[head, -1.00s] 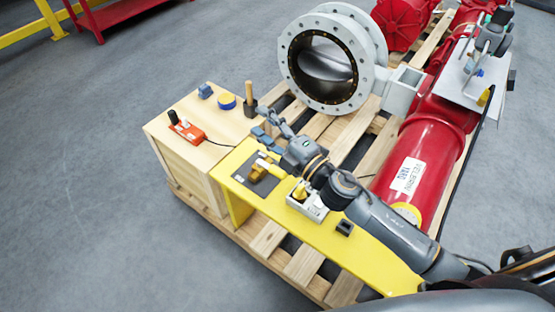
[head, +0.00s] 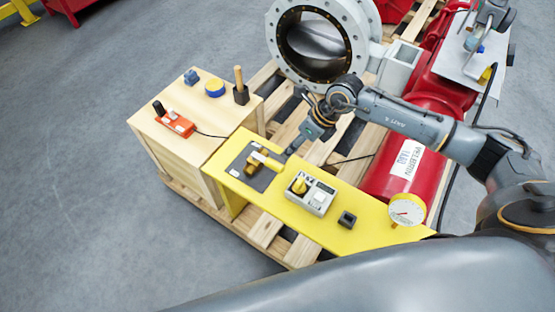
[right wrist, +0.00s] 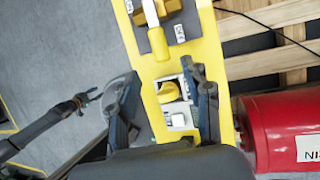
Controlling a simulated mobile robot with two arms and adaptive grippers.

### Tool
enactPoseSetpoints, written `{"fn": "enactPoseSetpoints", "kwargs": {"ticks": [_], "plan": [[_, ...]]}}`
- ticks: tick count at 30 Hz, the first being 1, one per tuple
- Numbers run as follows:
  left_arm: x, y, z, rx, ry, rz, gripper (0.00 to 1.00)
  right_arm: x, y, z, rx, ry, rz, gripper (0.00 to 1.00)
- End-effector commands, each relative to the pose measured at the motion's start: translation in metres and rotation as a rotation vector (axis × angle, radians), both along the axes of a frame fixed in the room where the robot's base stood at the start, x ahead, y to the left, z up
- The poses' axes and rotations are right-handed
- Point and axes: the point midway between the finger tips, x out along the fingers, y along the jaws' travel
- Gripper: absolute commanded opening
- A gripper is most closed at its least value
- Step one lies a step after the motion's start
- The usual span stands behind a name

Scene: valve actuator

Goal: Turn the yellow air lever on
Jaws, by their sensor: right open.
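The yellow air lever (head: 268,161) sits on a brass valve on a dark plate on the yellow bench (head: 335,232). In the right wrist view the lever (right wrist: 155,35) is at the top, running roughly along the bench's length. My right gripper (head: 300,130) is above the bench's far edge, to the right of the lever and apart from it. In the right wrist view my right gripper (right wrist: 163,103) is open and empty, its fingers framing the grey box. What looks like my left gripper (right wrist: 80,103) shows small and dark at the left of that view.
A grey box with a yellow knob (head: 311,192), a black block (head: 347,219) and a round gauge (head: 406,210) are on the bench. A wooden crate (head: 190,175) carries an orange switch unit (head: 176,124), a blue block and a button. A flanged valve (head: 275,45) and red cylinder (head: 390,165) stand behind.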

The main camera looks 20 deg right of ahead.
Motion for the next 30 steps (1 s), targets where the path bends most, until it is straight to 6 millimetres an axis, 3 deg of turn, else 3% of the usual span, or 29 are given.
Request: {"fn": "enactPoseSetpoints", "kwargs": {"ticks": [6, 13, 27, 30], "plan": [[0.0, 0.0, 0.003, 0.0, 0.0, -0.001, 0.4, 0.007, 0.021, -0.044, 0.003, 0.004, 0.001, 0.49], [0.004, 0.0, 0.003, 0.0, -0.006, -0.001, 0.4, 0.015, 0.035, -0.077, 0.004, 0.002, 0.0, 0.49], [0.008, -0.001, 0.003, -0.001, -0.012, -0.002, 0.4, 0.017, 0.04, -0.089, 0.003, -0.001, 0.0, 0.49], [0.007, -0.001, 0.003, -0.001, -0.012, -0.002, 0.4, 0.017, 0.04, -0.089, 0.003, -0.001, 0.0, 0.29]]}}
